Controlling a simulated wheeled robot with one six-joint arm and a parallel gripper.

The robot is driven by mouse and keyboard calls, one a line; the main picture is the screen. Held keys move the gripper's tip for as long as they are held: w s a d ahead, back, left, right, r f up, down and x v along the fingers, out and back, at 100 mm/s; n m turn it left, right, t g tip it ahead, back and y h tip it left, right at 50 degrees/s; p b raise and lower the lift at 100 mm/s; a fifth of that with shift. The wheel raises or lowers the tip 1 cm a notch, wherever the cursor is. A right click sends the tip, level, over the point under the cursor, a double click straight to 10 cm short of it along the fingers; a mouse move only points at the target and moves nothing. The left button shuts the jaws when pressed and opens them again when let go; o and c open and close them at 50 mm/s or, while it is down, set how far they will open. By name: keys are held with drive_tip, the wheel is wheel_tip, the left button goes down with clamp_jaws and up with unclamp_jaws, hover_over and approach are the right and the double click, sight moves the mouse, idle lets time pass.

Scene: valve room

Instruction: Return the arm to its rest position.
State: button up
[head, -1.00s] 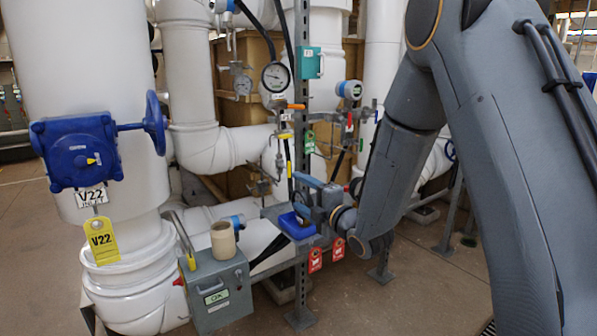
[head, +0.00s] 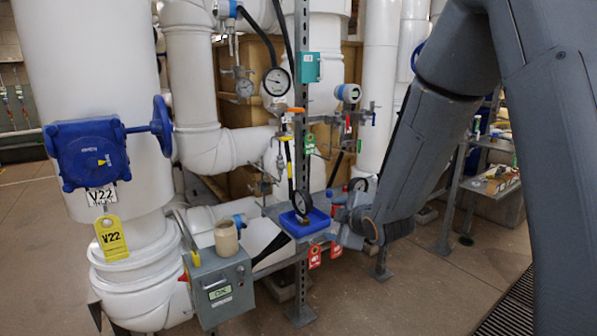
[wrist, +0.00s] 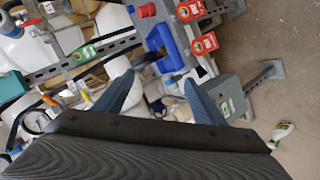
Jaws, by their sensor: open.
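My gripper (head: 345,214) is at the right of the blue tray (head: 319,222) in the head view, at the end of my bent grey arm. Its jaws are seen partly edge-on there. In the wrist view my gripper (wrist: 160,92) shows two blue-grey fingers spread wide with nothing held between them. The blue tray also shows in the wrist view (wrist: 164,42), beyond the fingers.
A grey box (head: 218,287) with a beige cup (head: 226,238) stands left of the tray. Two red tags (head: 315,256) hang below it. A steel post (head: 301,130), pipes and the blue valve V22 (head: 88,154) stand behind and left.

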drive_tip(key=s+d+f+m+g+h+p, duration=0.1)
drive_tip(key=s+d+m+g+h, duration=0.15)
drive_tip(key=s+d+m, duration=0.4)
drive_tip(key=s+d+f+m+g+h+p, duration=0.1)
drive_tip(key=s+d+f+m+g, duration=0.2)
drive_tip(key=s, duration=0.6)
drive_tip(key=s+r+m+g, duration=0.1)
drive_tip(key=s+m+g, duration=0.2)
drive_tip(key=s, duration=0.5)
drive_tip(key=s+r+m+g+p, duration=0.1)
drive_tip(key=s+m+g, duration=0.2)
drive_tip(key=s, duration=0.6)
drive_tip(key=shift+s+r+m, duration=0.2)
drive_tip(key=shift+r+m, duration=0.1)
drive_tip(key=shift+m, duration=0.15)
